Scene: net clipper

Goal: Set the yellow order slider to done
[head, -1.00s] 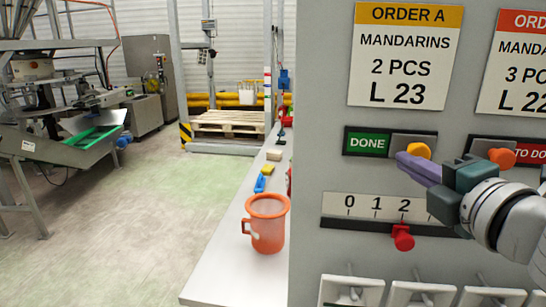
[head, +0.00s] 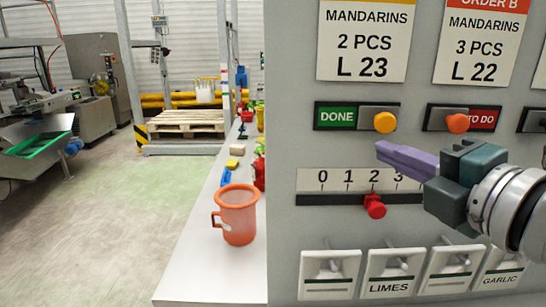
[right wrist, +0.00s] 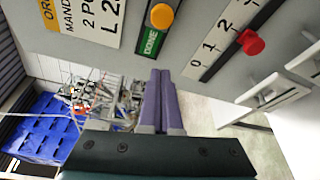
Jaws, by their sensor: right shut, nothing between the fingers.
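The yellow order slider knob (head: 384,122) sits at the right end of its track under the Order A card. The green DONE label (head: 337,116) shows at the left of that track, and no TO DO label shows there. In the right wrist view the yellow knob (right wrist: 161,16) and the DONE label (right wrist: 150,42) are near the top. My right gripper (head: 384,150) has its purple fingers shut and empty, in front of the panel just below the yellow knob, apart from it. The fingers also show in the right wrist view (right wrist: 160,75). My left gripper is not in view.
An orange slider knob (head: 457,123) with a TO DO label is to the right. A red knob (head: 375,207) on a number scale sits below, near 2. Several labelled white switches (head: 393,270) line the bottom. An orange jug (head: 237,215) stands on the counter left.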

